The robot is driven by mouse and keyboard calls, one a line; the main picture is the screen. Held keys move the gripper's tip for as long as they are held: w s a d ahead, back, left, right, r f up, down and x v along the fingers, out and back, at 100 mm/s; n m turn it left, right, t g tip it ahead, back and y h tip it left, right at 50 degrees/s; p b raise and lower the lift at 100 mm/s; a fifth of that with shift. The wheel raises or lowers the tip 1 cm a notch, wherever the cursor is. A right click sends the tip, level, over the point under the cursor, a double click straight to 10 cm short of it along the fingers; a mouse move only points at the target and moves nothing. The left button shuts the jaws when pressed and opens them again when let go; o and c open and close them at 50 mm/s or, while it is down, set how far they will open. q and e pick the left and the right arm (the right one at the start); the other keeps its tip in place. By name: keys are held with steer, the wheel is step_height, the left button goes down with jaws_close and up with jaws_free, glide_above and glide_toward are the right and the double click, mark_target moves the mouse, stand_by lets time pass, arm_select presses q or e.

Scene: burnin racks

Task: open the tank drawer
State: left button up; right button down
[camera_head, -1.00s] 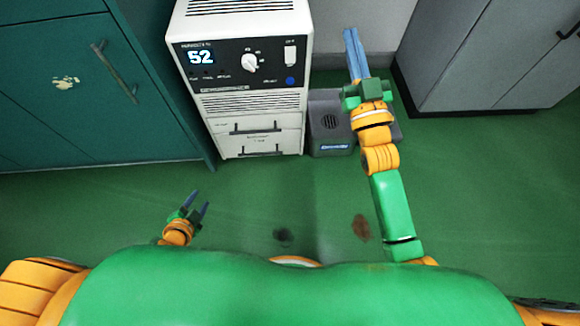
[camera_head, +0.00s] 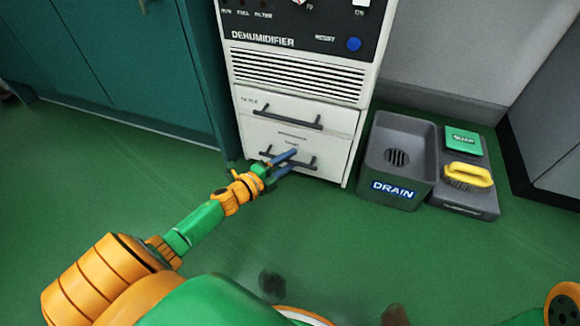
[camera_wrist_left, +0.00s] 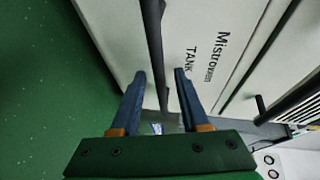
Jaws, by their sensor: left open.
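The tank drawer (camera_head: 330,166) is the lower white drawer of the dehumidifier (camera_head: 228,62) and looks shut. The word TANK shows on its front (camera_wrist_left: 205,40) in the left wrist view. It has a dark bar handle (camera_head: 312,167), also in the left wrist view (camera_wrist_left: 153,30). My left gripper (camera_head: 290,160) is open at this handle. In the left wrist view its blue fingers (camera_wrist_left: 160,85) stand on either side of the bar, not closed on it. My right gripper is out of view.
Above is another shut drawer with a dark handle (camera_head: 288,117). To the right stand a grey drain basin (camera_head: 372,160) and a grey base with a yellow-handled item (camera_head: 468,175). A teal cabinet (camera_head: 140,60) is at left. The green floor in front is clear.

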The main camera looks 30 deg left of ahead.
arm_select(q)
steer(key=shift+w, duration=0.1)
jaws_close()
stand_by(1.3)
